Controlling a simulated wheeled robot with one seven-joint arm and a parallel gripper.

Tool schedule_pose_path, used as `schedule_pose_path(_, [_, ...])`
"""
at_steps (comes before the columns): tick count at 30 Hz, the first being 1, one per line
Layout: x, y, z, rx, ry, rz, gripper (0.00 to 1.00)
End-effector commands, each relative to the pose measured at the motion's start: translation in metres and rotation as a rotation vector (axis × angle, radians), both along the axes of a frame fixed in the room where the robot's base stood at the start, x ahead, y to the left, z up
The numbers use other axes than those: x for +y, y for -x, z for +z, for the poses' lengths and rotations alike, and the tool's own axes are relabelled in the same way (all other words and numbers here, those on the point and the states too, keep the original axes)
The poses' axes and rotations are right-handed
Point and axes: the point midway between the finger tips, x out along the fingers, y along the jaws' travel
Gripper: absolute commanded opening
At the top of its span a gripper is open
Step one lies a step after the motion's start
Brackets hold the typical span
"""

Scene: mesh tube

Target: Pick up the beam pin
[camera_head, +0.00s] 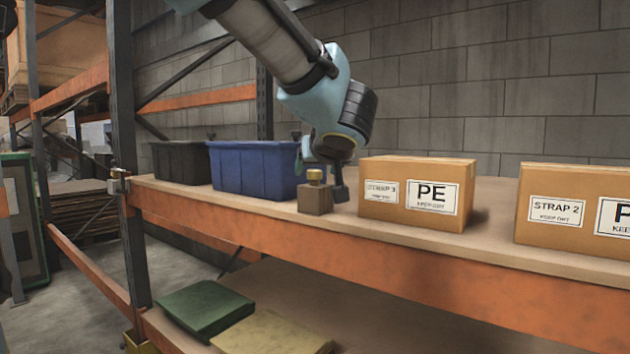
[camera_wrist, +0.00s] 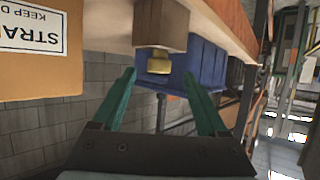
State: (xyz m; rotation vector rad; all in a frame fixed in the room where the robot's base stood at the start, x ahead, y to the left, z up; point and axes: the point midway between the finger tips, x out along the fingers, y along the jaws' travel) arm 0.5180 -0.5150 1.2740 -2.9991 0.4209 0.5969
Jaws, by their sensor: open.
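The beam pin looks to be the short brass-coloured piece (camera_head: 315,175) on top of a small brown block (camera_head: 315,199), which stands near the shelf's front edge. In the wrist view, which is upside down, the brass piece (camera_wrist: 159,63) hangs under the block (camera_wrist: 160,25). Nothing is held.
A blue bin (camera_head: 253,170) and a dark bin (camera_head: 180,162) stand left of the block. A PE carton (camera_head: 418,215) stands close on the right, and a STRAP 2 carton (camera_head: 570,240) farther right. The orange shelf beam (camera_head: 400,283) runs along the front.

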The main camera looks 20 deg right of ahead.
Motion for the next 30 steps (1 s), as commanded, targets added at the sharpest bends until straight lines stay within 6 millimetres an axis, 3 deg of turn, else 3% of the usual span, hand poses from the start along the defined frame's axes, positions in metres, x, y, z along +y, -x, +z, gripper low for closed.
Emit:
schedule_pose_path(11, [-0.013, -0.041, -0.019, 0.001, 0.001, 0.000, 0.76])
schedule_pose_path(20, [-0.015, -0.045, -0.021, 0.000, 0.001, -0.001, 0.76])
schedule_pose_path(30, [-0.015, -0.045, -0.021, 0.000, 0.001, -0.001, 0.39])
